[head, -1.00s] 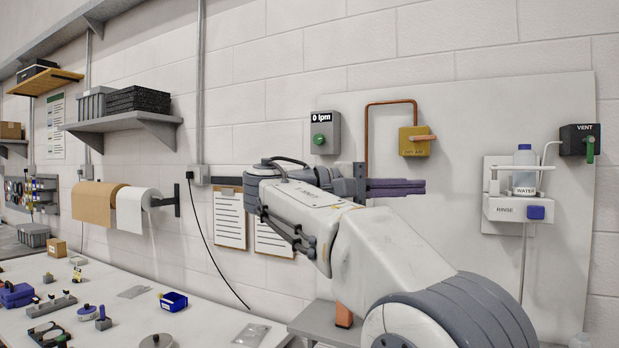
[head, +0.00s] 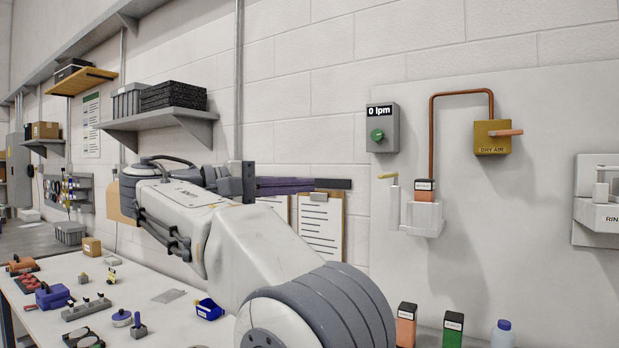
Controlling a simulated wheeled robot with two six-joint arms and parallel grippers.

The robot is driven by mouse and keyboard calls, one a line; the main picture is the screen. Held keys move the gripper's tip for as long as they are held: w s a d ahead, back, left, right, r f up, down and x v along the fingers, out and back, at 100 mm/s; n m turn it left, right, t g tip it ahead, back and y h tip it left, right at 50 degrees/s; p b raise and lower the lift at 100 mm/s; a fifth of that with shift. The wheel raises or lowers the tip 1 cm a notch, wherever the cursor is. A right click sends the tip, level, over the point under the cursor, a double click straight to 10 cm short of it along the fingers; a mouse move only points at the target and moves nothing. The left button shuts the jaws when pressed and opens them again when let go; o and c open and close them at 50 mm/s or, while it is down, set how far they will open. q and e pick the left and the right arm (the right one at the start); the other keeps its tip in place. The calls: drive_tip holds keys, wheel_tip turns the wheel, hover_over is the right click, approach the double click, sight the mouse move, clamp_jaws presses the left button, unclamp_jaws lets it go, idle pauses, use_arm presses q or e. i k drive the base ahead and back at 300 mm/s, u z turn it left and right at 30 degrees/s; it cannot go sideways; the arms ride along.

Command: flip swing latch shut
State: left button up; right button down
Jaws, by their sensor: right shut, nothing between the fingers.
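A white wall holder (head: 424,219) below the copper pipe carries an orange cartridge (head: 424,190) with a dark label, standing upright. At the holder's left a thin white upright bears a short arm with a yellow tip (head: 387,176), which looks like the swing latch. It points left, away from the cartridge. My right gripper (head: 314,185) is shut and empty, its dark fingers pointing right. In the picture it is left of the latch, with a gap between, in front of the clipboards. My left gripper is not in view.
A flow box (head: 382,128) reading 0 lpm and a yellow dry air valve (head: 492,137) are above the holder. Orange (head: 406,325) and green (head: 453,330) cartridges stand below. A rinse station (head: 597,208) is cut off at right. Wall between gripper and latch is clear.

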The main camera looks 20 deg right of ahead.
sight(396, 175)
drive_tip(key=u, duration=0.05)
drive_tip(key=i, duration=1.2)
drive_tip(key=z, duration=0.6)
